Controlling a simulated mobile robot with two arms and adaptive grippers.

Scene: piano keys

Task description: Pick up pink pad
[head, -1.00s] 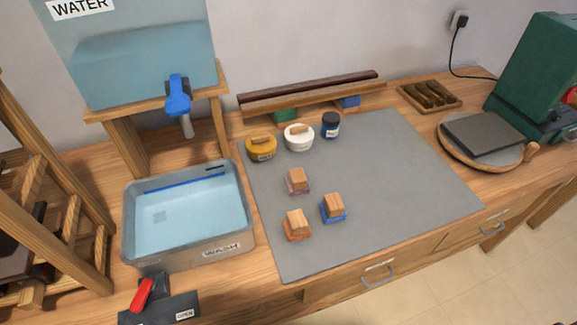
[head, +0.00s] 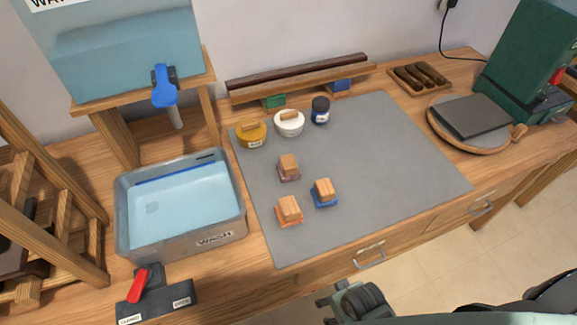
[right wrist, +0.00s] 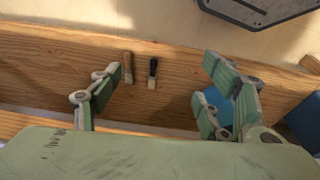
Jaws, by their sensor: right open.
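The pink pad (head: 289,177) lies on the grey mat (head: 400,150) under a wooden block handle (head: 289,163). An orange pad (head: 289,221) with a like handle is in front of it, and a blue pad (head: 325,202) is to its front right. My right gripper shows at the bottom of the head view (head: 335,303), in front of the table edge and well away from the pads. In the right wrist view its fingers (right wrist: 165,95) are spread with nothing between them. My left gripper is not in view.
A water-filled wash basin (head: 180,205) stands left of the mat. A red-handled lever (head: 138,285) is at the front left. A green press (head: 525,75) is at the right. The mat's right half is clear.

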